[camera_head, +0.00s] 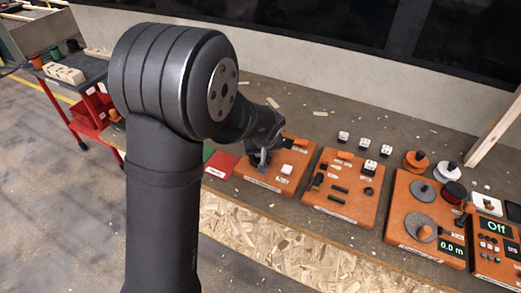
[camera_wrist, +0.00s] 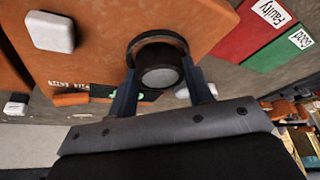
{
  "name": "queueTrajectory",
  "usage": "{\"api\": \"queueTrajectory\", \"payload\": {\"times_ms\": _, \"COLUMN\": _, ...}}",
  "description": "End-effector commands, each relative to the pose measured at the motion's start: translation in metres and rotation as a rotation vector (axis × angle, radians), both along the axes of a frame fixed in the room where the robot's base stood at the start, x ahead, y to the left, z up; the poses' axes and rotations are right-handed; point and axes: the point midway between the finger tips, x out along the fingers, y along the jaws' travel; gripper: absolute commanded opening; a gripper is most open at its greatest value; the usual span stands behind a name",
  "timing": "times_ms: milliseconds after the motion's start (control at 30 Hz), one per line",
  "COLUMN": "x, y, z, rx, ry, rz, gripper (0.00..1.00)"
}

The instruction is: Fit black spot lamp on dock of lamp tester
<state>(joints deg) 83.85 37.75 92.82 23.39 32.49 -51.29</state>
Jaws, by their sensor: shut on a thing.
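In the wrist view the black spot lamp (camera_wrist: 159,68), with a round grey face, sits between the two fingers of my gripper (camera_wrist: 160,82). The gripper is shut on it. A dark ring arcs around the lamp's far side; I cannot tell whether it belongs to the lamp or the dock. The orange board of the lamp tester (camera_wrist: 95,50) lies behind the lamp. Whether the lamp touches the board is unclear. In the head view my gripper (camera_head: 262,157) is low over the leftmost orange board (camera_head: 285,182), and the lamp cannot be made out there.
A white block (camera_wrist: 50,32) and a small dark screen (camera_wrist: 128,93) are on the tester. A red "Faulty" mat (camera_wrist: 245,28) and green "Good" mat (camera_wrist: 285,48) lie beside it. More orange boards (camera_head: 347,205) stand to the right in the head view.

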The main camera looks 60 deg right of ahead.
Motion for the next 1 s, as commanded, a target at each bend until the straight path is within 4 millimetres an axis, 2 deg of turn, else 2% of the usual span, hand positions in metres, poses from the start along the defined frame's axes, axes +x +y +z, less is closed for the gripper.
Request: {"api": "queueTrajectory", "payload": {"times_ms": 1000, "x": -0.0001, "y": 0.0009, "z": -0.0092, "rx": 0.004, "ry": 0.000, "rz": -0.001, "gripper": 0.24}}
